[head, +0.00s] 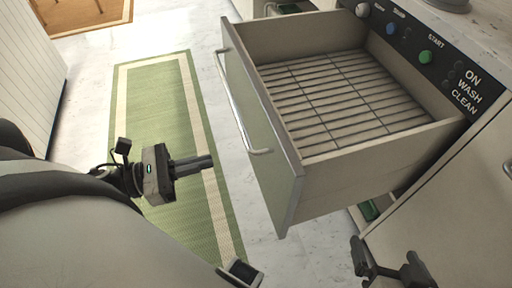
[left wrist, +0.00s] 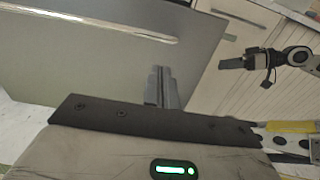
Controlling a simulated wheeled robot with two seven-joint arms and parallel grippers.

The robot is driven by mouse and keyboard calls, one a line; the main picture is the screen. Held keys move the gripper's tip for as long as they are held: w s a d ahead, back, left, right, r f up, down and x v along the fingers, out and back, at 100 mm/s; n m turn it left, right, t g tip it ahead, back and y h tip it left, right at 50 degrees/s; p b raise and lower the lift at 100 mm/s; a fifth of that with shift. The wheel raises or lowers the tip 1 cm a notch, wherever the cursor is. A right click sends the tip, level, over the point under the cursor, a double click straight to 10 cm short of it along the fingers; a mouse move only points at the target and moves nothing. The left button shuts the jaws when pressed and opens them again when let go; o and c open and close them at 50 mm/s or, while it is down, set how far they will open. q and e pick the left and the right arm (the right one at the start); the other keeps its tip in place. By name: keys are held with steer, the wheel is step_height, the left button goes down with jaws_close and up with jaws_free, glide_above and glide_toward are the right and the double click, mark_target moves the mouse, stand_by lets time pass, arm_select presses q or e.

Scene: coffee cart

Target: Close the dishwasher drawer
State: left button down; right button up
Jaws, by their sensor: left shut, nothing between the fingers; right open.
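The dishwasher drawer (head: 285,150) is pulled out from the cabinet in the head view, its wire rack (head: 335,95) bare. A long metal handle (head: 240,105) runs along its green-grey front. In the left wrist view the drawer front (left wrist: 100,60) fills the upper left, with its handle (left wrist: 90,25) near the top. My left gripper (head: 208,162) is shut and empty, to the left of the drawer front and apart from it; its fingers (left wrist: 160,88) also show in the left wrist view. My right gripper (head: 388,262) is open and empty at the lower right, below the drawer's near side.
A control panel (head: 440,60) with blue and green buttons sits above the drawer. A cabinet face (head: 450,215) stands close to my right gripper. A green mat (head: 165,90) lies on the floor left of the drawer, with clear floor around it.

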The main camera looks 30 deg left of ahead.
mark_target(254, 150)
arm_select(q)
steer(key=x, duration=1.1)
steer(key=shift+w+d, duration=0.15)
steer(key=shift+w, duration=0.05)
steer(key=shift+w, duration=0.1)
